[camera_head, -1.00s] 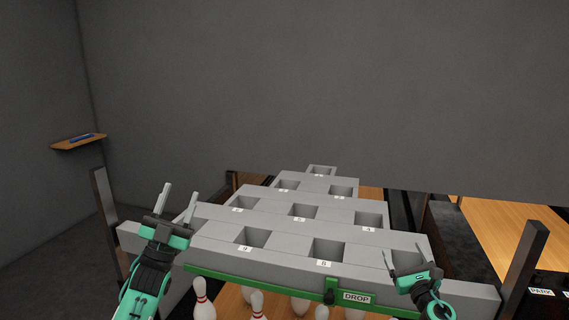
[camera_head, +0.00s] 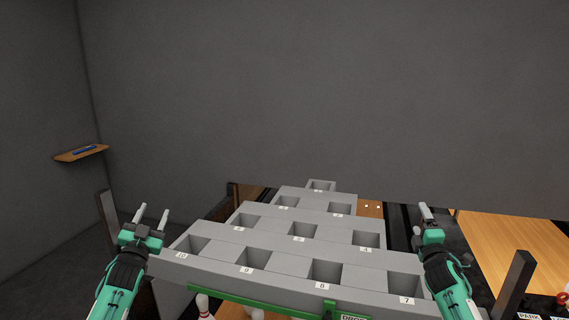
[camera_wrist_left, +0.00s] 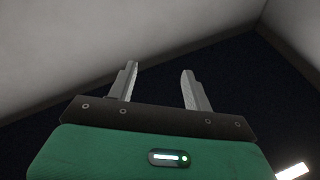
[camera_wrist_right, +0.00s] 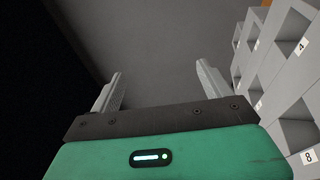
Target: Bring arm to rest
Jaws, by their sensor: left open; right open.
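My left gripper (camera_head: 151,217) is open and empty at the left end of the grey pin rack (camera_head: 290,262) in the head view. Its two fingers stand apart with nothing between them in the left wrist view (camera_wrist_left: 160,85). My right gripper (camera_head: 424,214) is at the rack's right side, its fingers pointing away from me. In the right wrist view (camera_wrist_right: 160,90) it is open and empty, with the rack's numbered cells to the right.
The stepped rack has empty square cells. White pins (camera_head: 203,305) stand below it, behind the green DROP bar (camera_head: 262,303). A dark post (camera_head: 515,285) rises at right, beside the wooden lane (camera_head: 515,250). A small shelf (camera_head: 80,154) hangs on the left wall.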

